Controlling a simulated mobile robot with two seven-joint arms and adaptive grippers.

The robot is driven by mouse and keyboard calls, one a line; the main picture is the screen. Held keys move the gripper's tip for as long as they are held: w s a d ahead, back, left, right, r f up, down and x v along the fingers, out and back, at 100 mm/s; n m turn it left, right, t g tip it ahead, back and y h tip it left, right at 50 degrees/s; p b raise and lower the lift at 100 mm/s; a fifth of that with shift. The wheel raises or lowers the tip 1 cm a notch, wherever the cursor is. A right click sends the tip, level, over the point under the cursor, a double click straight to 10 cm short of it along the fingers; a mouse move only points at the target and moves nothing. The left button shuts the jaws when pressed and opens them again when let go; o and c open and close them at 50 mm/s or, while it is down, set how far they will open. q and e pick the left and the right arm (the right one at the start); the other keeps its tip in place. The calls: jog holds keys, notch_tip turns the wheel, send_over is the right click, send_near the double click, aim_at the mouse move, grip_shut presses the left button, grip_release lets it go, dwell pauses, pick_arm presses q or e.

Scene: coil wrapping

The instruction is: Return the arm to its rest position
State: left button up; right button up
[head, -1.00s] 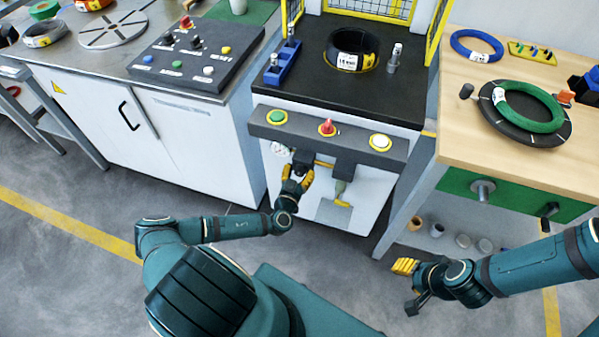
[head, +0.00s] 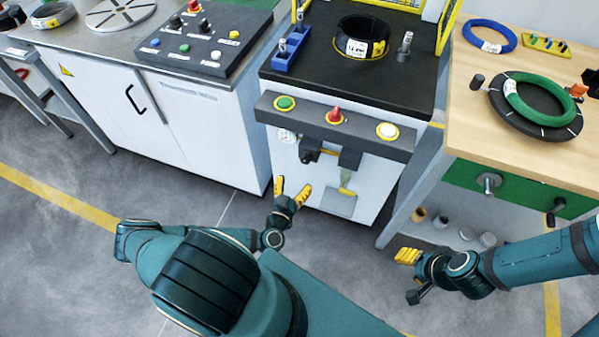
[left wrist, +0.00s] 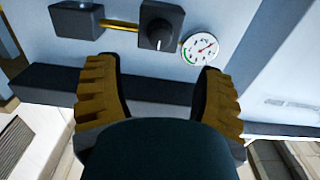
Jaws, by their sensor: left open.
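My left gripper (head: 292,190) is open and empty in front of the wrapping machine's white lower front (head: 345,190). Its two yellow fingers stand apart, clear of the machine in the head view. In the left wrist view, the open fingers (left wrist: 160,95) show with nothing between them, and a black knob (left wrist: 158,25) and a round gauge (left wrist: 200,48) lie beyond. My right gripper (head: 408,272) hangs low at the right, its yellow finger pads turned partly away, so its opening is unclear.
The machine's button bar (head: 335,125) juts out above my left gripper. A black coil (head: 361,37) sits on the machine top. A wooden bench (head: 465,120) with a green coil (head: 533,103) stands at the right. A white cabinet (head: 190,130) stands at the left. Open floor lies in front.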

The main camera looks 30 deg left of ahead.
pick_arm(q)
jog(key=shift+v, duration=0.85)
